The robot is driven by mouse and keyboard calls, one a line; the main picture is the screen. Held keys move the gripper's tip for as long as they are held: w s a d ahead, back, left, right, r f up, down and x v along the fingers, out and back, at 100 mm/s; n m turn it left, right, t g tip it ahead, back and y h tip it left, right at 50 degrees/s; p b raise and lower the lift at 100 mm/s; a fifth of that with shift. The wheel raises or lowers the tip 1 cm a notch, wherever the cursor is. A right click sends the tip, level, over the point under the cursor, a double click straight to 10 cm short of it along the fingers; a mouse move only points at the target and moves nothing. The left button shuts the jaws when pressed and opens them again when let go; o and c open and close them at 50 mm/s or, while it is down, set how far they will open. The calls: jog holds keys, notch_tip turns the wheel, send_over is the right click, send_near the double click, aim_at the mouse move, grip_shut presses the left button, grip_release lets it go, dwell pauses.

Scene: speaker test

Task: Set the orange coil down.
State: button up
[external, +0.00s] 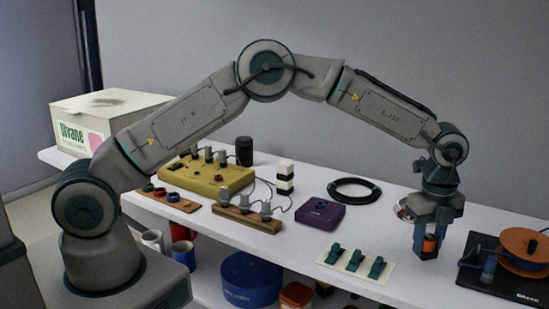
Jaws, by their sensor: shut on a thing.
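The orange coil (430,243) shows as a small orange piece between the fingers of my gripper (428,250). My gripper points down over the right part of the white table (300,250) and is shut on it. The fingers hide much of the coil. I cannot tell whether the coil or the fingertips touch the tabletop.
A black board with an orange-brown spool (524,243) lies to the right of my gripper. A pale strip with several teal clips (355,262) lies to the left. A purple box (320,214), a black cable ring (355,190) and a yellow block (207,177) stand farther left.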

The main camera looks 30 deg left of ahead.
aim_at(425, 255)
jog(key=shift+f, duration=2)
jog(key=shift+f, duration=0.15)
jog(key=o, duration=1)
jog(key=shift+o, duration=0.2)
